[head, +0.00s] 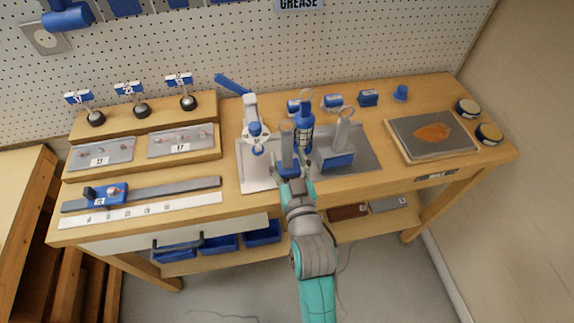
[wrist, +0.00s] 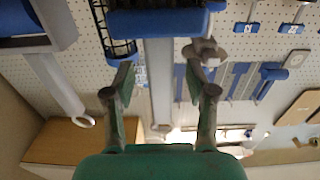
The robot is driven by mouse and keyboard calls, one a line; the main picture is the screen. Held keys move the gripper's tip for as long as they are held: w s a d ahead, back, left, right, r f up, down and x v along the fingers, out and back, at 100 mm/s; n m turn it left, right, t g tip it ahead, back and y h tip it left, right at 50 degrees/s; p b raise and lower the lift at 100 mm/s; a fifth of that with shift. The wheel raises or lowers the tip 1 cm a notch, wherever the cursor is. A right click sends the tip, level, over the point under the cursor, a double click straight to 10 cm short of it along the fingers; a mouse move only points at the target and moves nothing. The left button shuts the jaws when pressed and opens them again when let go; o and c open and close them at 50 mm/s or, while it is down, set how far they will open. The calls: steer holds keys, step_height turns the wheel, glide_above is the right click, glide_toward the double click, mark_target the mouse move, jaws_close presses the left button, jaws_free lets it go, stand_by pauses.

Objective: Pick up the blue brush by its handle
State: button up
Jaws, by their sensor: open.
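The blue brush (head: 289,169) stands upright on the grey metal plate, with a blue block at the bottom and a grey handle (head: 287,138) rising from it. In the wrist view, which is upside down, its blue block (wrist: 165,22) is at the top and its grey handle (wrist: 160,90) hangs down to a ring end. My gripper (head: 290,163) is open at the front of the brush. In the wrist view its fingers (wrist: 160,84) stand on either side of the handle, with gaps showing; how deep the handle lies between them is unclear.
A blue bottle (head: 304,128) stands close behind the brush. A similar blue block with a ringed grey handle (head: 341,132) stands close to the right. A white-and-blue jointed device (head: 253,125) is to the left. A framed board (head: 408,150) lies farther right.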

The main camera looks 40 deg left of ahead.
steer(key=shift+w+a, duration=0.45)
steer(key=shift+a, duration=0.05)
jaws_close()
